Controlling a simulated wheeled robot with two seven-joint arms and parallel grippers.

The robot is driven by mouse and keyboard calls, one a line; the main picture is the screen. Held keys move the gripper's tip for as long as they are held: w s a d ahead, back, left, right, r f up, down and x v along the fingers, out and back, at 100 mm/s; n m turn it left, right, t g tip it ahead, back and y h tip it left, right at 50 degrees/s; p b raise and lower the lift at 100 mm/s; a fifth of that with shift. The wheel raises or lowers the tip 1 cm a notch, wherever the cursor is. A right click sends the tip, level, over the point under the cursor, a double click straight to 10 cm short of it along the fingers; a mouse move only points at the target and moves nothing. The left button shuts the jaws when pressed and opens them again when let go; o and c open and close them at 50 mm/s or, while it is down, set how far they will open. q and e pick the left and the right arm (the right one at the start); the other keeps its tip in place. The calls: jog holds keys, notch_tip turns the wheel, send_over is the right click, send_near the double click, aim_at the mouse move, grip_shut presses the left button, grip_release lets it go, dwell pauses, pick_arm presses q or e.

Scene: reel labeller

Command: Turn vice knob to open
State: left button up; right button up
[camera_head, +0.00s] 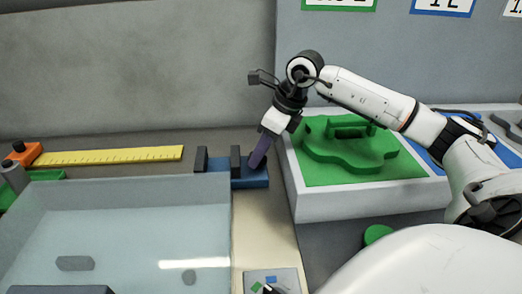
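The vice (218,175) is a small blue block with two dark upright jaws, standing on the ledge left of the green tray. A gap shows between its jaws. My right gripper (259,156) reaches down from the upper right, tilted, with its purple-grey fingers at the right end of the vice. The fingers overlap in this view, so I cannot tell whether they are open or shut. The vice knob is not clearly visible; the fingers cover that end. I do not see my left gripper.
A yellow ruler (118,156) lies left of the vice, near an orange part (24,154). A clear panel (125,230) covers the front left. A white-rimmed tray (365,205) with a green shaped insert (350,152) stands close on the right. A grey wall (135,65) rises behind.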

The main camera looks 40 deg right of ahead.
jog(key=shift+c, duration=1.2)
pick_arm(q)
jog(key=shift+s+f, duration=0.25)
jog(key=shift+s, duration=0.15)
pick_arm(e)
jog(key=shift+n, duration=0.3)
jog(key=n, duration=0.1)
jog(key=n+y+p, duration=0.1)
jog(key=n, duration=0.1)
jog(key=shift+w+d+r+n+g, duration=0.2)
jog(key=shift+n+g, duration=0.1)
jog(key=shift+g, duration=0.1)
jog(key=n+g+y+p, duration=0.1)
jog(key=n, duration=0.2)
jog(key=shift+w+d+n+p, duration=0.1)
jog(key=shift+n+p, duration=0.2)
jog(key=shift+p, duration=0.05)
jog(key=n+g, duration=0.1)
jog(key=n, duration=0.1)
jog(key=shift+w+n+y, duration=0.1)
jog(key=shift+n+y, duration=0.2)
jog(key=n+g, duration=0.1)
jog(key=n, duration=0.2)
jog(key=shift+w+f+p, duration=0.15)
jog(key=shift+p, duration=0.15)
pick_arm(q)
jog(key=shift+a+r, duration=0.25)
jog(key=shift+r, duration=1)
pick_arm(e)
jog(key=shift+n+g, duration=0.4)
